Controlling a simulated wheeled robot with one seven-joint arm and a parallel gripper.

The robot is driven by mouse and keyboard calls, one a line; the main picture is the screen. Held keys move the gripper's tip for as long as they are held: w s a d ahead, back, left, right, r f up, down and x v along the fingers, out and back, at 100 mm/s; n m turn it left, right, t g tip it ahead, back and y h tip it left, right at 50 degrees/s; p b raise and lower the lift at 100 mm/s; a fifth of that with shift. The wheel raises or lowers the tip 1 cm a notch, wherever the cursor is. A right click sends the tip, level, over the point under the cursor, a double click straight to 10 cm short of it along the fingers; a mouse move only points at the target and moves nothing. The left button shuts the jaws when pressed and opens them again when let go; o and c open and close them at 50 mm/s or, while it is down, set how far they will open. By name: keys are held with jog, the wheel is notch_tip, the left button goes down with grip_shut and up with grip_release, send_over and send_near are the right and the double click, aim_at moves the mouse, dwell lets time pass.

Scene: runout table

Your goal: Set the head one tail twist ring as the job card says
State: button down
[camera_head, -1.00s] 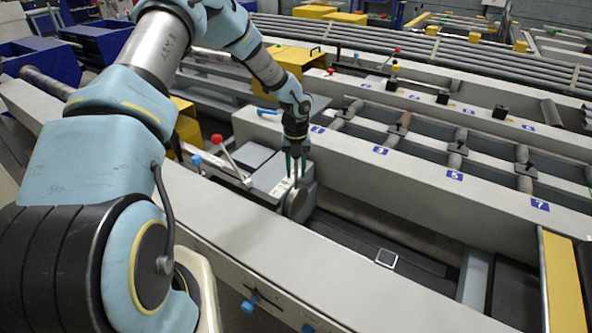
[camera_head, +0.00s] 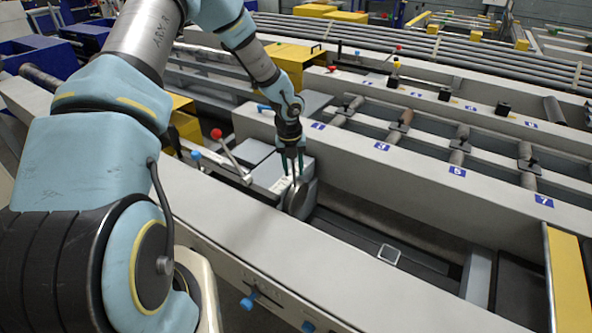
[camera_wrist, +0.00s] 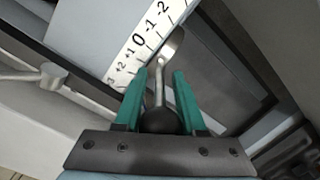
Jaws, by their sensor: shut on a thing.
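The twist ring (camera_head: 300,198) shows as a grey disc at the end of a grey housing in the trough, left of centre. In the wrist view the ring (camera_wrist: 176,44) is partly seen beside a white scale plate (camera_wrist: 138,52) with marks from -2 through 0 to the plus side. A metal lever (camera_wrist: 159,82) with a dark ball knob (camera_wrist: 162,121) rises from it. My gripper (camera_head: 292,168) points down at the lever, its teal fingers (camera_wrist: 160,76) on either side, shut on it. The lever's foot appears near the 0 mark; the exact reading is unclear. No job card is legible.
A red-knobbed lever (camera_head: 228,152) and a blue-knobbed one (camera_head: 197,156) stand left of the housing. A grey beam (camera_head: 250,245) runs in front. Behind are rollers with blue number plates (camera_head: 381,146). The trough to the right holds a small square frame (camera_head: 389,254).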

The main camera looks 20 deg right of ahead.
jog(key=s+a, duration=0.1)
jog(key=s+a+f, duration=0.1)
jog(key=a, duration=0.1)
jog(key=shift+s, duration=0.15)
jog(key=shift+d, duration=0.1)
dwell(0.9)
jog(key=c, duration=0.5)
grip_release()
jog(key=shift+c, duration=0.2)
jog(key=shift+r, duration=0.1)
notch_tip(320, 180, up, 11)
jog(key=a, duration=0.1)
jog(key=shift+s+f, duration=0.2)
jog(key=shift+s, duration=0.2)
